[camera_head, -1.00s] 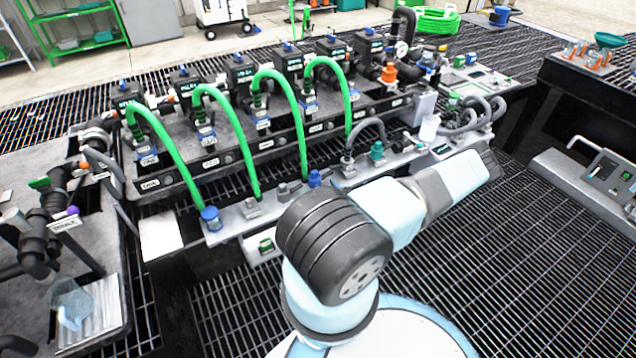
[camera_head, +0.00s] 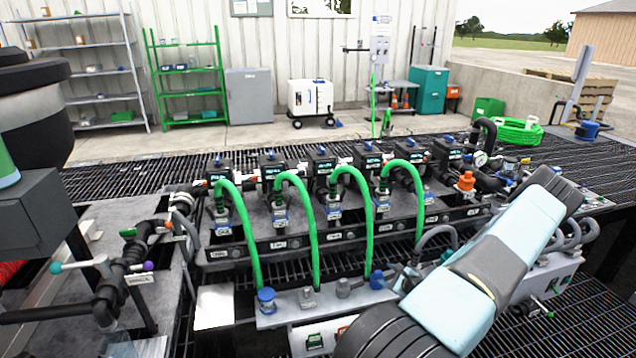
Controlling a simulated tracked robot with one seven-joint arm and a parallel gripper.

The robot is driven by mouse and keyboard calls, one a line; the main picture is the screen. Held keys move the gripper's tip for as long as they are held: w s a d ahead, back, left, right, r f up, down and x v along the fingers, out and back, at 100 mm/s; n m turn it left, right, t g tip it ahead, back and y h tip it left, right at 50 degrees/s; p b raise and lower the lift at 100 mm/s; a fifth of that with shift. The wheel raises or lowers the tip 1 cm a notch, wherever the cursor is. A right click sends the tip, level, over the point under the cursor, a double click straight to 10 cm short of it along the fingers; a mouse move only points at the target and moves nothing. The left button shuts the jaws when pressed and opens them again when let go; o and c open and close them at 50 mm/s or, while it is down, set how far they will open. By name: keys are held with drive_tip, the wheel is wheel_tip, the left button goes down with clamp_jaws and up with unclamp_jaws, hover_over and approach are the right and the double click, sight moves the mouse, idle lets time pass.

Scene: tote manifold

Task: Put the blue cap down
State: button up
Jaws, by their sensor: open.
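A blue cap (camera_head: 266,294) sits on a fitting at the left end of the grey front rail (camera_head: 288,317). A second, smaller blue cap (camera_head: 377,280) is on the same rail, farther right. I cannot tell which of them the task means. I see no loose blue cap in a hand. My arm rises from the bottom middle towards the right. My gripper does not show, so its position relative to the caps cannot be seen. My arm covers the right part of the rail.
Several green hoses (camera_head: 305,235) arch from the valve row down to the front rail. Black pipework (camera_head: 112,290) stands on the bench at left. A coiled green hose (camera_head: 519,131) lies at the back right. Open grating lies behind the manifold.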

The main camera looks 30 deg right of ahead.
drive_tip(key=w+a+r+n+g+h, duration=0.15)
drive_tip(key=r+n, duration=0.35)
drive_tip(key=r, duration=0.5)
drive_tip(key=w+a+r+n+g, duration=0.3)
drive_tip(key=r+n, duration=0.2)
drive_tip(key=r, duration=0.4)
drive_tip(key=w+a+r+n+g+h, duration=0.1)
drive_tip(key=w+a+r+n+g, duration=0.2)
drive_tip(key=r, duration=0.7)
drive_tip(key=s+a+r+n, duration=0.2)
drive_tip(key=a+r+n, duration=0.3)
drive_tip(key=r, duration=0.5)
drive_tip(key=s+a+r+n, duration=0.2)
drive_tip(key=s+a+r, duration=0.2)
drive_tip(key=a+r, duration=0.3)
drive_tip(key=s+a+r+n, duration=0.2)
drive_tip(key=s+a+r, duration=0.3)
drive_tip(key=a+r, duration=0.2)
drive_tip(key=s+a+r+n+y, duration=0.1)
drive_tip(key=s+a+r+n, duration=0.1)
drive_tip(key=s+a, duration=0.4)
drive_tip(key=s+a+r+n+y, duration=0.1)
drive_tip(key=s+a+r+n, duration=0.2)
drive_tip(key=s+a, duration=0.4)
drive_tip(key=s+n, duration=0.1)
drive_tip(key=s, duration=0.2)
drive_tip(key=shift+a+r, duration=0.25)
drive_tip(key=shift+r, duration=0.05)
drive_tip(key=shift+s, duration=0.1)
